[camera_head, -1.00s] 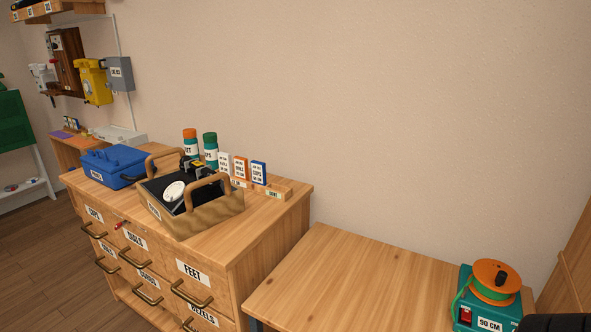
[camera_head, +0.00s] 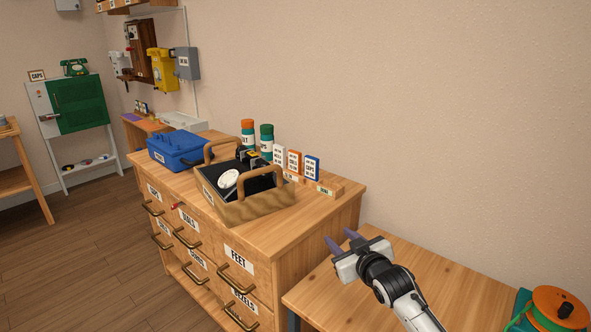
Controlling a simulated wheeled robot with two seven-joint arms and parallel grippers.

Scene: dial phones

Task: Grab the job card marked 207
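Three upright cards stand in a row at the back right of the drawer cabinet's top: a white card (camera_head: 279,155), a white card with an orange border (camera_head: 294,163) and a white card with a blue border (camera_head: 312,169). Their print is too small to read, so I cannot tell which is marked 207. My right gripper (camera_head: 342,240) is over the front of the lower table, to the right of the cabinet and well apart from the cards. Its two purple fingers are spread with nothing between them. My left gripper is out of view.
A wooden tote (camera_head: 257,209) with a white dial stands in front of the cards on the cabinet (camera_head: 333,212). Two jars (camera_head: 267,138) stand behind it, and a blue case (camera_head: 177,151) is at left. An orange reel (camera_head: 559,306) is at lower right. The lower table (camera_head: 430,270) is mostly clear.

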